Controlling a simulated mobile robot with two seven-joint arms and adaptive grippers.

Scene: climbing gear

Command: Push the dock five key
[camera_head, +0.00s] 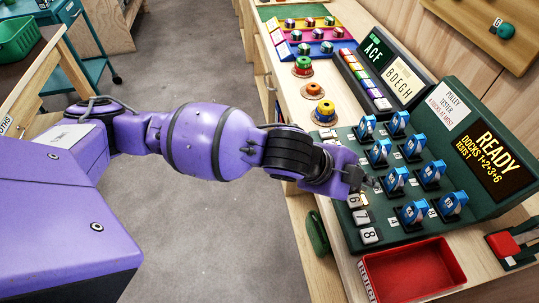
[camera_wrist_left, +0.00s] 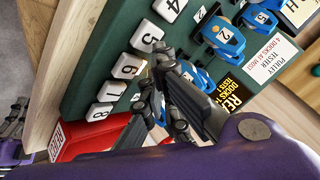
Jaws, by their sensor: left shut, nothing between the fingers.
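The pulley tester is a green unit (camera_head: 400,226) with a row of white numbered keys along its near edge. The dock five key (camera_wrist_left: 147,36) shows in the left wrist view, between key 4 (camera_wrist_left: 169,8) and key 6 (camera_wrist_left: 128,66). In the head view my gripper hides it, while key 6 (camera_head: 354,201) shows just below the fingers. My left gripper (camera_head: 364,184) is shut and empty over the key row. In the left wrist view its fingertips (camera_wrist_left: 160,62) are close beside keys 5 and 6; I cannot tell whether they touch. My right gripper is not in view.
Several blue pulleys (camera_head: 415,211) stand on the tester's docks. Its display (camera_head: 489,155) reads READY, DOCKS 1+2+3+6. A red reject bin (camera_head: 458,272) sits below key 8 (camera_head: 369,236). A lettered sorting unit (camera_head: 405,85) and ringed posts (camera_head: 303,67) stand farther back.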

